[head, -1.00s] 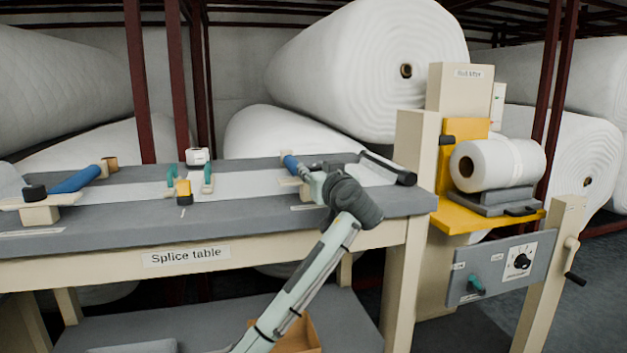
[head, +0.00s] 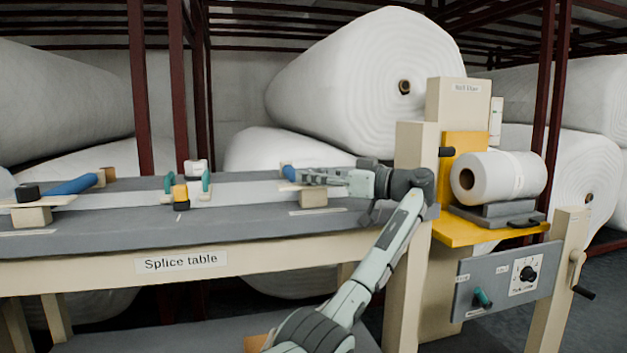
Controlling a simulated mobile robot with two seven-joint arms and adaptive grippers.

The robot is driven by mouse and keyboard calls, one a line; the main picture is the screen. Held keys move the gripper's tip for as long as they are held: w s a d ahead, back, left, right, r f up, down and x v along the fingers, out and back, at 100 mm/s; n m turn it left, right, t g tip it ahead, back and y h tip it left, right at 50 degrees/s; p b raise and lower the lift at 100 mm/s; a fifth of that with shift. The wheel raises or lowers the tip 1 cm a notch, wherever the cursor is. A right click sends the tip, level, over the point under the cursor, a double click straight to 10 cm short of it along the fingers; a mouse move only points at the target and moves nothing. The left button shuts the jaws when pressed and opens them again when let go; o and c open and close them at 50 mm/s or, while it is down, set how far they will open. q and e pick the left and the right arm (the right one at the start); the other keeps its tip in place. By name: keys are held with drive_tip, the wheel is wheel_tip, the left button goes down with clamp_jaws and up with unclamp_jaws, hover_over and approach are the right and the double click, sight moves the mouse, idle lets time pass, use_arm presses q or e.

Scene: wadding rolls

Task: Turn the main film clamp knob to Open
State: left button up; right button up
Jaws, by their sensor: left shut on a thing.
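The splice table (head: 120,245) carries two film clamps with blue bars. The right clamp has a short visible blue bar (head: 288,172) and a beige block (head: 313,198). My left gripper (head: 300,178) lies level over that block, fingers pointing left, shut on the right clamp's knob, which the fingers hide. The knob's turn position and Open mark cannot be read. The left clamp has a long blue bar (head: 75,185) and a black knob (head: 28,192) on a beige block. The labels are too small to tell which clamp is main. My right gripper is not in view.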

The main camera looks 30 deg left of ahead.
use_arm(q)
drive_tip(key=shift+r+n+g, duration=0.1)
drive_tip(key=shift+n+g, duration=0.5)
drive_tip(key=shift+g, duration=0.3)
drive_tip(key=shift+n+g, duration=0.4)
drive_tip(key=shift+g, duration=0.2)
drive_tip(key=o, duration=1.2)
drive_tip(key=shift+a, duration=0.1)
wheel_tip(320, 180, up, 10)
drive_tip(key=shift+f, duration=0.1)
